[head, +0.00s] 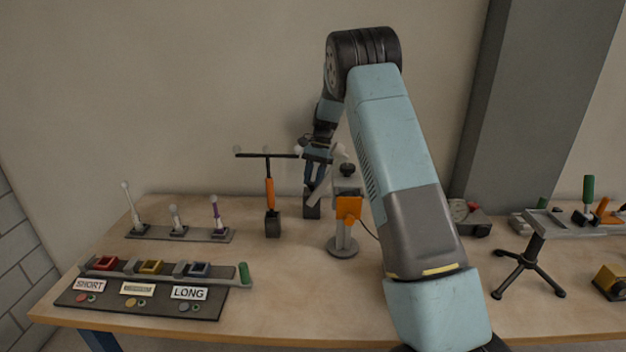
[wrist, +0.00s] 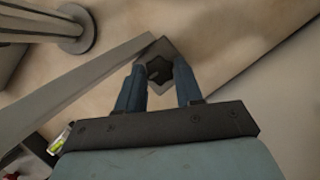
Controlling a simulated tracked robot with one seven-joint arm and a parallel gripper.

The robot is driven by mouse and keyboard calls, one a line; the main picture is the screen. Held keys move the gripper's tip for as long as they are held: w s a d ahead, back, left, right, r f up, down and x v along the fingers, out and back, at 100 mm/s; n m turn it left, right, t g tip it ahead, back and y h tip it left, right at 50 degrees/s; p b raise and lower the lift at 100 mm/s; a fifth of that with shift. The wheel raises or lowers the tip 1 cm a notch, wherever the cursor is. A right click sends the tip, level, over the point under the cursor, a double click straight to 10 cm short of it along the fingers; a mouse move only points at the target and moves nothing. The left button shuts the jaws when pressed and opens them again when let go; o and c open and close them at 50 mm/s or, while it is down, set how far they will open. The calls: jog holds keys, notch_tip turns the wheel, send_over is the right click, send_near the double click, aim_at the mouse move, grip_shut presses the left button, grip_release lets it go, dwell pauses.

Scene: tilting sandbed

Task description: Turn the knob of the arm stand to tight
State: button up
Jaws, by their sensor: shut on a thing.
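The knob (wrist: 158,71) is dark and star-shaped in the wrist view, on a grey square block at the end of a long pale bar (wrist: 75,88), which I take for the arm stand. My gripper (wrist: 160,80) has its two blue fingers on either side of the knob, shut on it. In the head view my gripper (head: 315,183) points down over a dark block (head: 312,209) at the back of the table, beside the slanted pale bar. The knob is hidden there. I cannot read any tight mark or how far the knob is turned.
A round-based stand with an orange box (head: 348,208) is close on the right. A T-handled orange tool (head: 270,195) stands left. A SHORT/LONG panel (head: 140,299) is front left, a black tripod (head: 528,268) right. The front middle of the table is clear.

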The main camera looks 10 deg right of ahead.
dwell(0.4)
jog(key=o, duration=1)
